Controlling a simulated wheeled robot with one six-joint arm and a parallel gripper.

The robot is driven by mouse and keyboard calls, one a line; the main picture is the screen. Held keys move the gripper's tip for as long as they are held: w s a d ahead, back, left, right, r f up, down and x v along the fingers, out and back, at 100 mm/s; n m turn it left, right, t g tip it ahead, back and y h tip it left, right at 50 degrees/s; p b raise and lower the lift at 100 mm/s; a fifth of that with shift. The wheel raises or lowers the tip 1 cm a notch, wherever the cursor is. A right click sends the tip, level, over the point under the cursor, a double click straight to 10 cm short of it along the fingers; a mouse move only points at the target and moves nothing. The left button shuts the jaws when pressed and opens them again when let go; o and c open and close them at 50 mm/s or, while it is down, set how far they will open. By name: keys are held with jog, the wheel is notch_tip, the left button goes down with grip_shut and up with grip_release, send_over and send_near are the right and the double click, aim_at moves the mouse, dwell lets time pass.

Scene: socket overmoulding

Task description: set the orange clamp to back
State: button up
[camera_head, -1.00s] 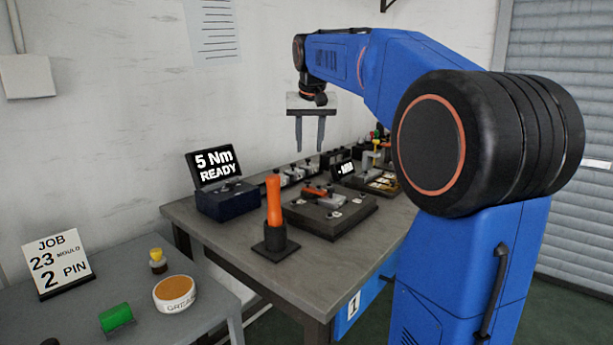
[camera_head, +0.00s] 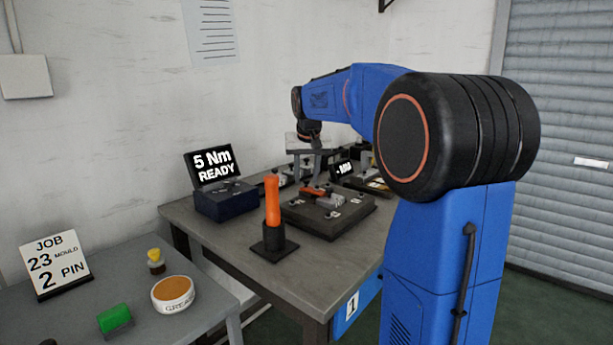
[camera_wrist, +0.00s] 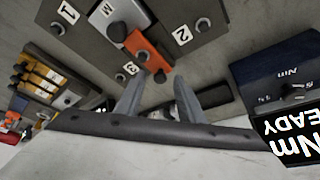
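The orange clamp (camera_head: 313,191) sits on a dark fixture plate (camera_head: 325,224) on the grey bench, beside a light grey block (camera_head: 330,200). In the wrist view the orange clamp (camera_wrist: 148,53) lies across the plate between labels 2 and 3, with its lower end near my fingertips. My gripper (camera_head: 306,174) is above the bench around the far side of the plate. I cannot tell whether a finger touches the clamp.
An upright orange-handled tool (camera_head: 273,200) stands in a black holder at the front of the bench. A dark blue box with a "5 Nm READY" screen (camera_head: 214,168) is on the left. Further fixtures (camera_head: 375,184) stand behind right. A lower table on the left holds a job sign (camera_head: 56,262).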

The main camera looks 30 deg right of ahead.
grip_shut()
jog(key=shift+w+a, duration=0.25)
jog(key=shift+w, duration=0.45)
jog(key=shift+w+a, duration=0.25)
jog(key=shift+w, duration=0.45)
grip_release()
jog(key=shift+w, duration=0.1)
jog(key=shift+r, duration=0.15)
jog(key=v, duration=1.7)
jog(key=shift+r, duration=0.1)
